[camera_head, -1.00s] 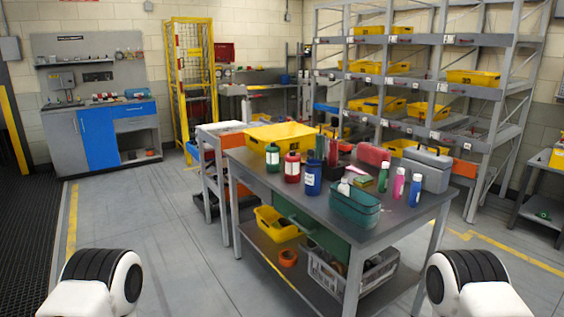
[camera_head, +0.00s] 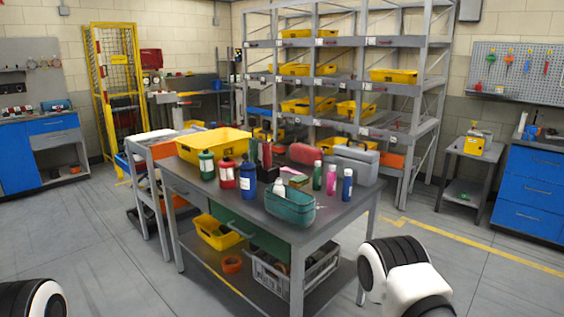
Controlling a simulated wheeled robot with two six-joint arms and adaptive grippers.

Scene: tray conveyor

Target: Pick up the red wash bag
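A red, soft-edged bag-like object (camera_head: 305,153), which looks like the red wash bag, lies near the far edge of the grey worktable (camera_head: 322,222). The grey case (camera_head: 357,165) stands just to its right. Only white and black links of my arms show at the bottom left and lower right. Neither of my grippers is in view.
A teal basket (camera_head: 289,206), several bottles and a yellow bin (camera_head: 216,142) crowd the tabletop. Storage racks (camera_head: 350,43) stand behind. A small side table (camera_head: 471,165) is at the right. Floor is clear at front left and right of the worktable.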

